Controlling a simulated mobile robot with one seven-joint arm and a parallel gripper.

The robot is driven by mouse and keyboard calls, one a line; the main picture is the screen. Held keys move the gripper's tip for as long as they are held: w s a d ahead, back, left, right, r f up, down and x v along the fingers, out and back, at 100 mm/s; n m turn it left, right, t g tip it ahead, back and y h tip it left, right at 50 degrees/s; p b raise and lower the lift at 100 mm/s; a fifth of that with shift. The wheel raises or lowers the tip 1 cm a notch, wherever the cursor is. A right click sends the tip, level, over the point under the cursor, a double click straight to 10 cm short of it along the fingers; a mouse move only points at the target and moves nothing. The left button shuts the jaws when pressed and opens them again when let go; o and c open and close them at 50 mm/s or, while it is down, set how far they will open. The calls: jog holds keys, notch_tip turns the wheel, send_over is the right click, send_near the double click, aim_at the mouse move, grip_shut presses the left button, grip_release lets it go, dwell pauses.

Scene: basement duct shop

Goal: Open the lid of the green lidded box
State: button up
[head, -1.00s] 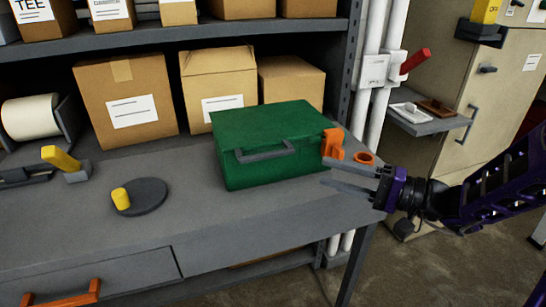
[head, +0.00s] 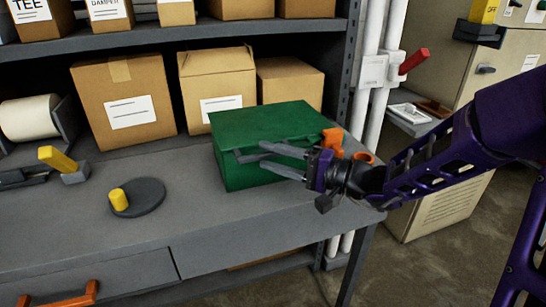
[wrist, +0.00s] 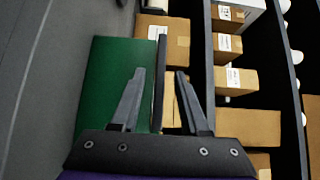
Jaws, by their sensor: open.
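The green lidded box (head: 265,117) stands on the grey workbench with its lid down. A grey bar handle (head: 247,157) is on its front, partly hidden by my fingers. My gripper (head: 262,154) is open in front of the box, its fingers pointing left along the front face near the handle. In the wrist view the green box (wrist: 105,80) fills the left side, and a dark bar, apparently the handle (wrist: 160,60), runs between my open fingers. I cannot tell whether they touch it. An orange piece (head: 332,138) is at the box's right end.
Cardboard boxes (head: 123,95) stand behind on the grey workbench (head: 120,240), under a shelf (head: 130,40). An orange ring (head: 363,157) lies right of the box. A dark disc (head: 148,197) with a yellow knob is at left. White pipes (head: 378,90) rise at right.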

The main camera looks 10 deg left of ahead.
grip_shut()
dwell(1.3)
